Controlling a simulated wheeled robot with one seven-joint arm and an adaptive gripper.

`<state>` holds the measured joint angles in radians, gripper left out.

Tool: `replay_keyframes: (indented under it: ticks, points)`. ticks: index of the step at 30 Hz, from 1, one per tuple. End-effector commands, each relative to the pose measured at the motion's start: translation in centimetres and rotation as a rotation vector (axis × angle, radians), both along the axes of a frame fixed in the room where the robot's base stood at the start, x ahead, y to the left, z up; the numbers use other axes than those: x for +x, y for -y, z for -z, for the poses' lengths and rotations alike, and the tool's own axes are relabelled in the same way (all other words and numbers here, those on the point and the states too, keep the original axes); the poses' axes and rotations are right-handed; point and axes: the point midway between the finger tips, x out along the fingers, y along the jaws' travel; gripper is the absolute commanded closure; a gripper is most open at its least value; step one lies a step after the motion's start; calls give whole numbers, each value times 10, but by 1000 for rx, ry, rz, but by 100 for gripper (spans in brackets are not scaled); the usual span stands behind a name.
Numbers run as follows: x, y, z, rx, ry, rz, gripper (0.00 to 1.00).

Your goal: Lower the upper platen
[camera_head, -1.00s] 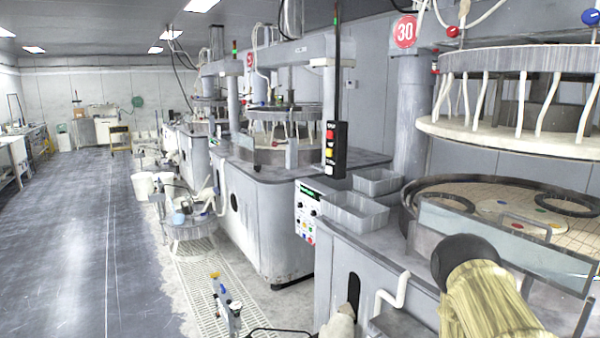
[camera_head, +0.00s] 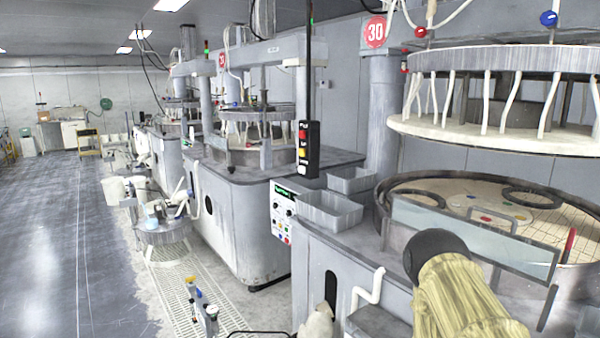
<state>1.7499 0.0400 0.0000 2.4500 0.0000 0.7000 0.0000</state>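The upper platen (camera_head: 515,60) hangs raised at the right, a grey ring with white hoses running down to a pale disc (camera_head: 470,138) beneath it. A clear gap separates it from the round lower platen (camera_head: 440,182), which has a gridded surface with dark rings on it. A hanging button box (camera_head: 307,150) with red, yellow, black and white buttons is left of the machine's column. A control panel (camera_head: 283,213) with a green display and coloured knobs is on the cabinet's left side.
Grey bins (camera_head: 330,210) sit on the cabinet top. A stand with blue and yellow parts (camera_head: 200,305) is on the floor grating. The aisle (camera_head: 60,230) at left is open.

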Motion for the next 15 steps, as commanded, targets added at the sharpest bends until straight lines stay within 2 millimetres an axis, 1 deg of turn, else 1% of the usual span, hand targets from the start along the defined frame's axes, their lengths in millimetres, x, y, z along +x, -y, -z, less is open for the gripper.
replay_keyframes:
  ticks: [1, 2, 15]
  points:
    - [0, 0, 0, 0, 0, 0, 97]
    - [0, 0, 0, 0, 0, 0, 100]
    - [0, 0, 0, 0, 0, 0, 100]
